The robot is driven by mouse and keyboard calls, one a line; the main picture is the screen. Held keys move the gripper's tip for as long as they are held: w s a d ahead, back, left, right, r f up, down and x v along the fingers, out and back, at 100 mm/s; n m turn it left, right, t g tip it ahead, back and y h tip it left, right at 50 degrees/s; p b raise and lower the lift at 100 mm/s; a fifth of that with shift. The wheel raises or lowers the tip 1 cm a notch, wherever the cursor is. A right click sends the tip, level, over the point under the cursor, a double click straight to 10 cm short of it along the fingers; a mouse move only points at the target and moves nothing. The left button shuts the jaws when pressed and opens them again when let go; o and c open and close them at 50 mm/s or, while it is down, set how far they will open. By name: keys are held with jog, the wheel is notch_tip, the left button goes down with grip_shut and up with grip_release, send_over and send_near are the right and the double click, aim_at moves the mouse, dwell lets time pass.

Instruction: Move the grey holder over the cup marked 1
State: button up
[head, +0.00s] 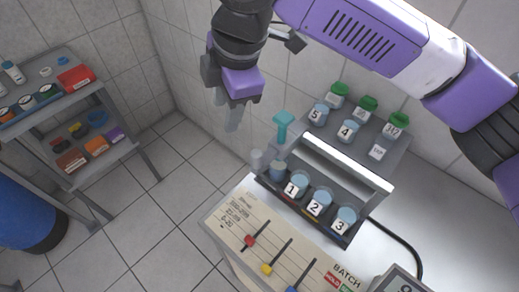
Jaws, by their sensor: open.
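The cup marked 1 (297,185) stands upright at the left end of the front row of the dark rack (375,197), with cups 2 (319,201) and 3 (343,221) to its right. A small grey cylindrical piece (257,161), possibly the grey holder, is at the rack's left end. An unmarked bluish cup (278,170) is between it and cup 1. A teal T-shaped handle (283,121) stands up just behind them. My gripper (227,109) is open and empty, fingers pointing down, above and left of the handle and apart from everything.
A pale bar (345,163) runs between the rows. A slider panel (258,232) lies in front. A shelf unit (93,87) stands far left; open floor lies between.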

aim_at(257, 153)
jog(key=s+d+h, duration=0.1)
jog(key=d, duration=0.1)
jog(key=s+d+f+n+g, duration=0.1)
jog(key=d, duration=0.1)
jog(key=s+d+f+h, duration=0.1)
jog(key=d, duration=0.1)
jog(key=shift+g+h, duration=0.3)
jog(key=shift+g, duration=0.1)
jog(key=shift+n, duration=0.3)
jog(key=shift+w+a+f+p, duration=0.1)
jog(key=shift+f+p, duration=0.45)
jog(key=shift+f, duration=3.25)
grip_shut()
